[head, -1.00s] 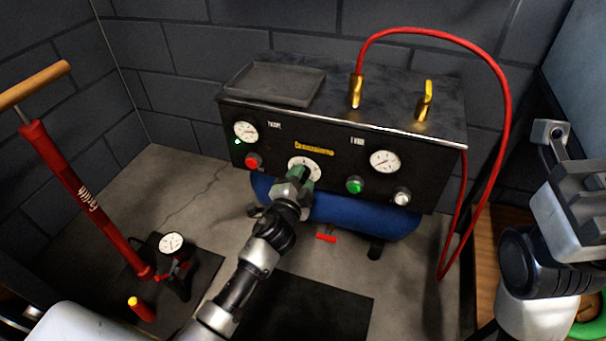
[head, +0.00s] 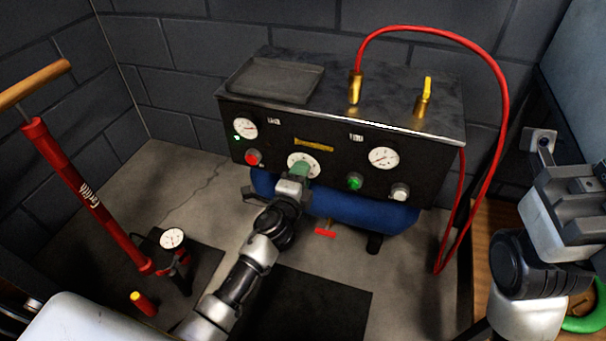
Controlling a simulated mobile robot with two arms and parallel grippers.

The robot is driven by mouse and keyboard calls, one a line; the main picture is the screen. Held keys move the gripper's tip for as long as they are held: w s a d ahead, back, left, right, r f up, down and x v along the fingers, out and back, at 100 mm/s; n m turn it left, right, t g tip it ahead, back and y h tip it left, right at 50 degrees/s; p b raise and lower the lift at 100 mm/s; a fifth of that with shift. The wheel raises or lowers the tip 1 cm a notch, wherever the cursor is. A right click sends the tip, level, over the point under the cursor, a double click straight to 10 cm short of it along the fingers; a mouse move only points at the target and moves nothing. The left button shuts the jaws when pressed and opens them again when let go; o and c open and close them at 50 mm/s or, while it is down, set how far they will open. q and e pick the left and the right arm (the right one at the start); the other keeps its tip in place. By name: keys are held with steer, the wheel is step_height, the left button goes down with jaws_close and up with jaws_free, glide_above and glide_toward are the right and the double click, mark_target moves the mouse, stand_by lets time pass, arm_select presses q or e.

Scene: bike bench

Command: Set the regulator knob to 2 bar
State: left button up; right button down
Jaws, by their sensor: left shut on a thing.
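The regulator knob, a green knob (head: 300,170) on a round white dial (head: 291,160), sits in the middle of the black compressor panel (head: 325,178) in the head view. My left gripper (head: 297,178) is at the panel, shut on the knob and hiding its lower part. The dial's numbers and the pointer are too small to read. One gauge (head: 384,158) is on the right of the panel and another (head: 244,128) on the left. My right gripper (head: 550,146) is at the right edge, away from the panel; its jaws do not show clearly.
A red button (head: 252,157), a green button (head: 355,181) and a silver knob (head: 400,191) are on the panel. A grey tray (head: 274,80) and brass fittings are on top. A red hose (head: 504,100) arcs at right. A red floor pump (head: 78,185) stands at left.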

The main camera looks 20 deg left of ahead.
arm_select(q)
steer(key=shift+a+r, duration=0.2)
steer(key=shift+r, duration=0.05)
steer(key=o, duration=0.9)
steer(key=shift+f, duration=0.1)
steer(key=shift+s, duration=0.15)
steer(key=s+p, duration=0.1)
steer(key=s, duration=0.9)
steer(key=shift+s+a+p, duration=0.1)
steer(key=shift+s+p, duration=0.2)
steer(key=shift+s, duration=0.05)
steer(key=shift+c, duration=0.3)
